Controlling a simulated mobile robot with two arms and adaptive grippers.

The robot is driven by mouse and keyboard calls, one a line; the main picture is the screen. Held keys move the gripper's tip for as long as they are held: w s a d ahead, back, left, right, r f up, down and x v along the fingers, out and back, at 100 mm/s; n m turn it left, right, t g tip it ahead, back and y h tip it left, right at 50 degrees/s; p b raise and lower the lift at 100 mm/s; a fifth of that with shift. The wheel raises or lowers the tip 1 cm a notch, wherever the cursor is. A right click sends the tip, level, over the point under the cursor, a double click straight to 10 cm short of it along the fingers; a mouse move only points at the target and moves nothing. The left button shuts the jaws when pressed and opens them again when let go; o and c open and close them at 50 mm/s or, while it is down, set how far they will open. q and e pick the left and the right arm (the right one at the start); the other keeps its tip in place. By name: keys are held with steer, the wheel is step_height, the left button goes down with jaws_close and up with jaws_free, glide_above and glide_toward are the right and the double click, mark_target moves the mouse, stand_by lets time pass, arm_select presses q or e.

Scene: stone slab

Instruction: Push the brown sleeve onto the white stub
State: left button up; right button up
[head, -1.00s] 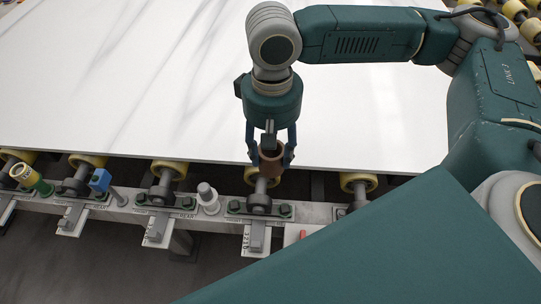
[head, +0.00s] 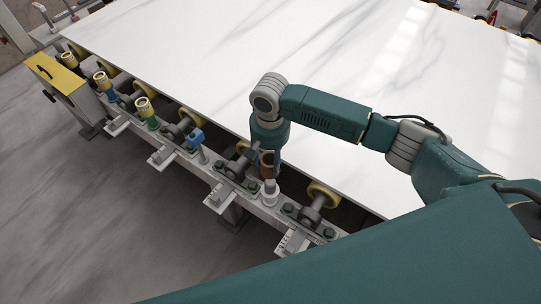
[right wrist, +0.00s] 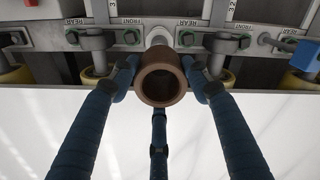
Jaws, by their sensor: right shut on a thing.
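My right gripper (head: 267,160) has its blue fingers closed around the brown sleeve (head: 266,170), a short open tube. The sleeve also shows in the right wrist view (right wrist: 148,92), where I look into its open end between the fingers. The white stub (head: 269,192) stands upright on the grey rail, just below the sleeve in the head view. In the right wrist view part of the white stub (right wrist: 157,32) shows past the sleeve's edge, so the two look off line there. I cannot tell the gap between them. My left gripper is not in view.
The white stone slab (head: 330,70) lies on yellow rollers close behind the rail (head: 250,203). Left along the rail stand a blue-topped post (head: 196,137) and several posts with yellow sleeves (head: 143,106). A yellow-topped box (head: 52,72) is at the rail's far left end. Grey floor lies in front.

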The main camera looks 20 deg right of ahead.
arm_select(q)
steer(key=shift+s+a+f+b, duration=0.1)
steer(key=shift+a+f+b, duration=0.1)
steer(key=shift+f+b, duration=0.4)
arm_select(e)
glide_above(270, 182)
steer(key=shift+f, duration=2.9)
arm_select(q)
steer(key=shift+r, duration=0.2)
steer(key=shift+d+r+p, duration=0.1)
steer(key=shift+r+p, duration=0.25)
steer(key=shift+p, duration=0.2)
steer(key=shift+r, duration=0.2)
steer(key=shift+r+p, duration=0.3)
steer(key=shift+p, duration=0.2)
